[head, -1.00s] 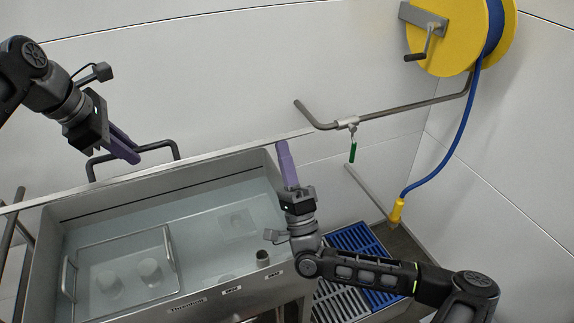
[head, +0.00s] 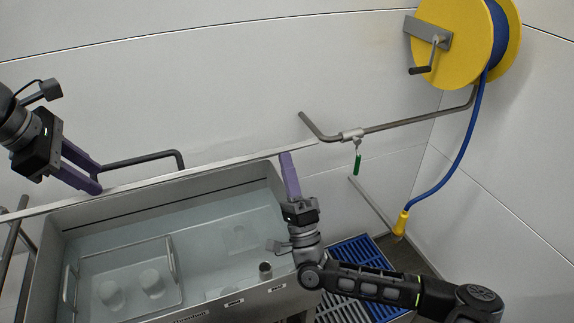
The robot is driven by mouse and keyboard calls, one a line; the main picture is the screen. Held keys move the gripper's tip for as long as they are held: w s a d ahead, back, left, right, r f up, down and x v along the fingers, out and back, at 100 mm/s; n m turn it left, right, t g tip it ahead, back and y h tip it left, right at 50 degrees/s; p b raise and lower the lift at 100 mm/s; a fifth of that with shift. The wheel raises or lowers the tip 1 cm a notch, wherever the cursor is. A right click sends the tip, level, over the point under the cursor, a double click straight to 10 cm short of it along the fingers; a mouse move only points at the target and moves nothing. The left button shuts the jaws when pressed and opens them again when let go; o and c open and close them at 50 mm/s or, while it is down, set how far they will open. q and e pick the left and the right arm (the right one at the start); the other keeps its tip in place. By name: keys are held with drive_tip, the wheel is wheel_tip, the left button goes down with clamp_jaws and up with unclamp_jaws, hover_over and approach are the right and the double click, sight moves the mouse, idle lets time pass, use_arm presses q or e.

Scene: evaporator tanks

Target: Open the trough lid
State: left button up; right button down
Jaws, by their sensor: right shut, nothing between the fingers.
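The trough lid (head: 215,169) shows as a thin grey strip, nearly edge-on, along the back of the steel trough. It is raised, and the inside of the trough is in view. Its dark bar handle (head: 150,158) stands out behind the strip. My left gripper (head: 98,184) is at the handle's left end, with its two purple fingers apart. They hide that end, and I cannot tell whether they touch it. My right gripper (head: 285,157) is shut and empty, its fingertips at the strip near its right end; contact is unclear.
The trough (head: 47,265) holds water and a wire-handled basket (head: 171,258) with two round pieces. A yellow hose reel (head: 455,45) with a blue hose hangs on the right wall. A grey pipe (head: 405,124) with a green-handled valve runs behind. Blue grating (head: 362,250) lies right of the trough.

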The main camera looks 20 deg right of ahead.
use_arm(q)
drive_tip(key=shift+s+a, duration=0.4)
drive_tip(key=shift+a, duration=0.3)
drive_tip(key=shift+s+a, duration=0.4)
drive_tip(key=shift+a, duration=0.35)
drive_tip(key=shift+s+a, duration=0.4)
drive_tip(key=shift+a, duration=0.3)
drive_tip(key=s+d+f+m+g+h, duration=0.1)
drive_tip(key=s+d+f+m, duration=0.25)
drive_tip(key=f, duration=0.95)
drive_tip(key=s+d+f+m+g+h, duration=0.1)
drive_tip(key=s+d+f+m+g, duration=0.3)
drive_tip(key=f, duration=0.8)
drive_tip(key=s+f+m+t, duration=0.1)
drive_tip(key=s+f+m, duration=0.3)
drive_tip(key=f, duration=0.9)
drive_tip(key=s+d+f+m+t+y, duration=0.1)
drive_tip(key=s+d+f+m+y, duration=0.1)
drive_tip(key=s+f, duration=1.2)
wheel_tip(320, 180, down, 2)
drive_tip(key=shift+s+d+f+m+t+y, duration=0.1)
drive_tip(key=shift+s+d+m+t+y, duration=0.3)
drive_tip(key=shift+m, duration=0.75)
drive_tip(key=shift+w+d, duration=0.1)
